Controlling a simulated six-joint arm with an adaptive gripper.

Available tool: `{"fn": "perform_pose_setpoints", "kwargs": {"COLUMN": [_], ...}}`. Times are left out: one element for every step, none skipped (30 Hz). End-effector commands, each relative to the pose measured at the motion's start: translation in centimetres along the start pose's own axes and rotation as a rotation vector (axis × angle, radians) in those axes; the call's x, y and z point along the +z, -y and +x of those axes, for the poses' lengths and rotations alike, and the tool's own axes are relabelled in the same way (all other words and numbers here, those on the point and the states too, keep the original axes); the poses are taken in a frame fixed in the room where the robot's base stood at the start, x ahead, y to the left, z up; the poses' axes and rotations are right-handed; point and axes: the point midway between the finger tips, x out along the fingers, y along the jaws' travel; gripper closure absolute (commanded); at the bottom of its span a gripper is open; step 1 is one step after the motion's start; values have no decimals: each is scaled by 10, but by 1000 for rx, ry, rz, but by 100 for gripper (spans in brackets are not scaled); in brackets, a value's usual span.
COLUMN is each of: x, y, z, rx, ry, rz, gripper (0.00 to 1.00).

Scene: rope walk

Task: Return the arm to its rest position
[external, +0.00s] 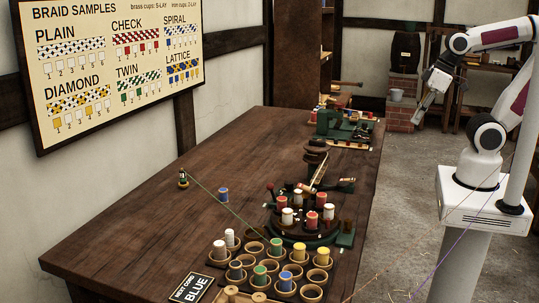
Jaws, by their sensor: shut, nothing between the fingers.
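My gripper (425,106) shows at the upper right in the external view, at the end of my raised, bent arm. It is shut and empty. It hangs in the air beyond the right edge of the wooden table (130,220), apart from everything on the table. My arm stands on a white pedestal to the right of the table.
A round braiding stand (305,232) with red and white bobbins is at the table's right side. A rack of cups (312,292) with coloured bobbins is in front. A green machine (335,127) is farther back. The table's left is mostly clear.

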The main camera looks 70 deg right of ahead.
Motion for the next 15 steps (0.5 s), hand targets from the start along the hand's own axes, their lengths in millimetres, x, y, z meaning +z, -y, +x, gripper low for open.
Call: {"fn": "perform_pose_setpoints", "kwargs": {"x": [3,4,5,5,5,4,4,4,3,3,3,3,3,3,3], "y": [-3,-4,-6,-8,-9,-10,-11,-12,-13,-14,-15,-16,-16,-17,-17], "z": [-4,-6,-9,-12,-14,-17,-19,-21,-23,-24,-25,-26,-25,-25,-25], "rx": [5,7,10,13,15,18,21,22,25,26,28,30,31,31,31], "ry": [-21,-32,-45,-57,-67,-82,-90,-98,-106,-111,-115,-117,-115,-115,-114], "rz": [12,18,26,31,35,42,46,50,54,57,60,64,66,67,68], "gripper": [100,100,100,100,100,100,100,100,100,100,100,100,100,100,100]}}
